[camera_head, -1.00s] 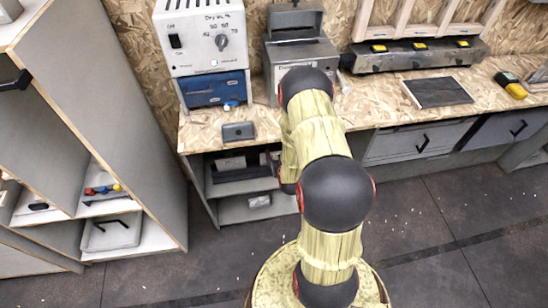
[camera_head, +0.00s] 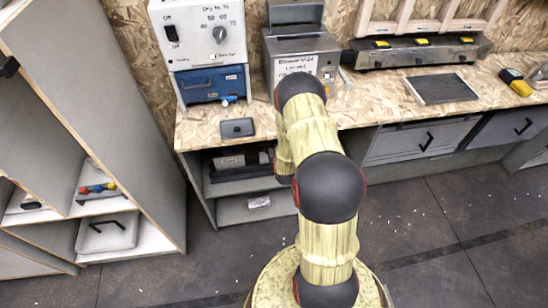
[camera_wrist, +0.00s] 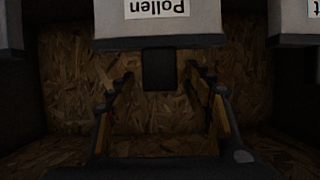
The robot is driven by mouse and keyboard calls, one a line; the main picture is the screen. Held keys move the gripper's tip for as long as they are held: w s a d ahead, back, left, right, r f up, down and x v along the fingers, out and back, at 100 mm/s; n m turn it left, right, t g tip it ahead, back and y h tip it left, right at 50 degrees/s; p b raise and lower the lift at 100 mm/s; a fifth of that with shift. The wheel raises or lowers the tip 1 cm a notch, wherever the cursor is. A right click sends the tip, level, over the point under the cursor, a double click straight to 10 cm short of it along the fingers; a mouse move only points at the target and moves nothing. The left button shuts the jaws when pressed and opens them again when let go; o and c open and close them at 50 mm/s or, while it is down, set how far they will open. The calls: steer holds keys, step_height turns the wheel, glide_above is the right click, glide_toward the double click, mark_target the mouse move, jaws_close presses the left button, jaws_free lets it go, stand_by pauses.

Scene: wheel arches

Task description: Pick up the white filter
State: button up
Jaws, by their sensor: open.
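In the wrist view my gripper (camera_wrist: 165,95) is open, with one finger on each side and nothing between the tips that I can see it holding. A pale grey-white block (camera_wrist: 158,28) with an upside-down "Pollen" label sits at the top centre, above and beyond the fingers. A dark rectangular part (camera_wrist: 158,70) hangs just under it, between the fingers in the picture. I cannot tell for sure whether this block is the white filter. In the head view my arm hides the gripper.
A second pale labelled block (camera_wrist: 296,18) stands at the right and a chipboard wall (camera_wrist: 70,75) lies behind. In the head view are a white control box (camera_head: 200,35), a grey machine (camera_head: 300,55), a chipboard bench (camera_head: 385,105) and open shelves (camera_head: 235,208) below it.

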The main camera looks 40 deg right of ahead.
steer(key=c, duration=0.4)
jaws_close()
stand_by(0.4)
